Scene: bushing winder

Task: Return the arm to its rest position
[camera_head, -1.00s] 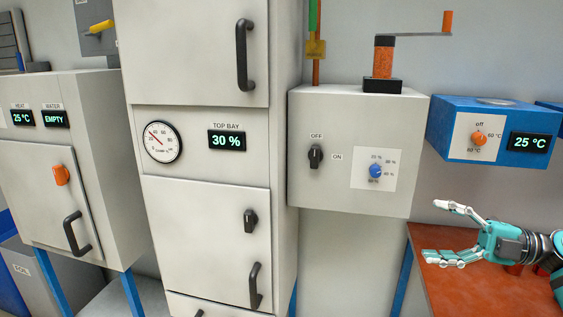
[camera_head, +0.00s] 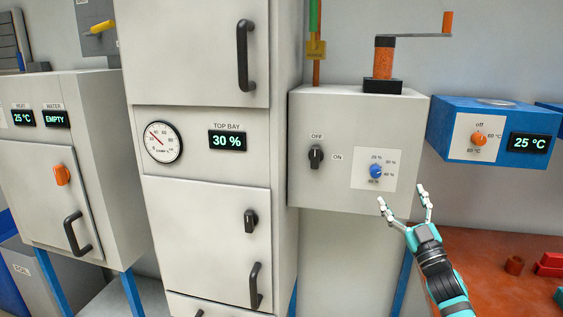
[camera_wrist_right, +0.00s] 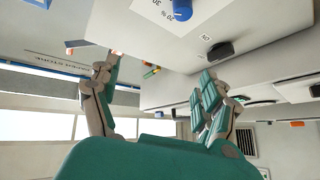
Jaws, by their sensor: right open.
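My right gripper (camera_head: 405,200) is open and empty in the head view. Its fingertips point up at the lower right of the grey control box (camera_head: 325,190), close to the blue dial (camera_head: 376,171); I cannot tell whether they touch the box. In the right wrist view my right gripper (camera_wrist_right: 160,85) has its fingers spread with nothing between them. The blue dial (camera_wrist_right: 182,12) and the black switch (camera_wrist_right: 220,51) show above the fingers there. The black switch also shows in the head view (camera_head: 316,157), between OFF and ON labels. My left gripper is not in view.
A tall grey cabinet (camera_head: 205,230) with black handles stands left of the control box. A blue heater unit (camera_head: 470,160) reading 25 °C is to the right.

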